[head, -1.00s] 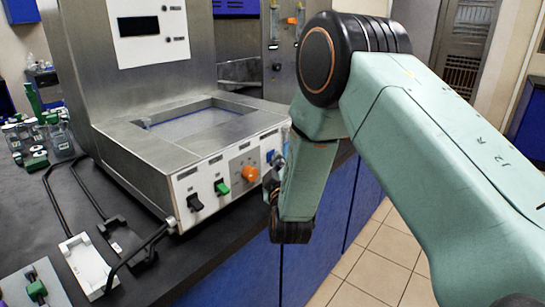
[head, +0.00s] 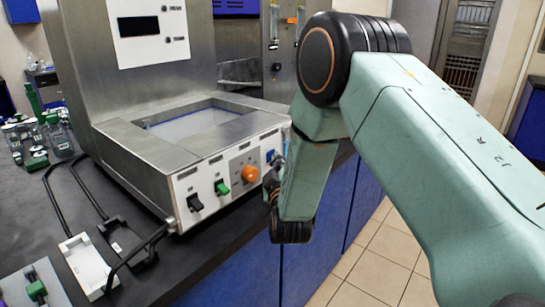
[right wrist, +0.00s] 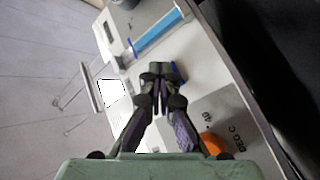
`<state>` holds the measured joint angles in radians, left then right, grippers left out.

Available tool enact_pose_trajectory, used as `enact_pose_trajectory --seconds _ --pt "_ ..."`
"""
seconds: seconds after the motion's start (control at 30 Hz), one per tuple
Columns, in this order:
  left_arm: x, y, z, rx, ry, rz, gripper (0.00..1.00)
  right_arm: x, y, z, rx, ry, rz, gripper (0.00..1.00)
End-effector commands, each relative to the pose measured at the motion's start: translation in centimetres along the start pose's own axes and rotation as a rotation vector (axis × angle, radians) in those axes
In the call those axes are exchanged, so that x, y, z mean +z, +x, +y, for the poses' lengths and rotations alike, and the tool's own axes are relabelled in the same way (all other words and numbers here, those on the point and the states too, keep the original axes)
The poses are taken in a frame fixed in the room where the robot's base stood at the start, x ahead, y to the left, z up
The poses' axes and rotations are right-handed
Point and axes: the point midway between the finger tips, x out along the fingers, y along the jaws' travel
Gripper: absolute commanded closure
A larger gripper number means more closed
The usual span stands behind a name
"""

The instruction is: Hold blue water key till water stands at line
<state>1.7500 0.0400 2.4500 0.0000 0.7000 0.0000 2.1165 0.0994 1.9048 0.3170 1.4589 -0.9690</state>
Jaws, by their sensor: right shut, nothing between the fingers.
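The blue water key (head: 270,155) is at the right end of the white front panel of the steel bath. My right gripper (head: 273,180) is at that key, partly hidden by my own arm. In the right wrist view, its shut fingers (right wrist: 160,76) hold nothing and their tips overlap a blue edge of the key (right wrist: 179,72). Whether they press it cannot be told. The bath's basin (head: 235,104) holds a pale sheet of water (head: 195,124) below its rim. No level line can be made out in the head view. My left gripper is not in view.
A black key (head: 195,202), a green key (head: 221,188) and an orange knob (head: 250,174) share the panel. Bottles (head: 58,138) stand at the left.

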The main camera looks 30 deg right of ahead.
Motion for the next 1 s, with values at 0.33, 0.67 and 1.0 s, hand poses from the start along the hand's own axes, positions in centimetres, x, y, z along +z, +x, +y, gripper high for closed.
enact_pose_trajectory --seconds 0.33,0.67,1.0 --pt "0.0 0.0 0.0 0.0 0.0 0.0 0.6 0.0 0.0 0.0 0.0 0.0 0.001 1.0" --pt "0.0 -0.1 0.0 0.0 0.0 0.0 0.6 0.0 -0.1 0.1 0.0 0.0 0.001 1.0" --pt "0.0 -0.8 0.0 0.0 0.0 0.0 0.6 0.8 -1.1 0.8 -0.001 0.0 -0.001 1.0"
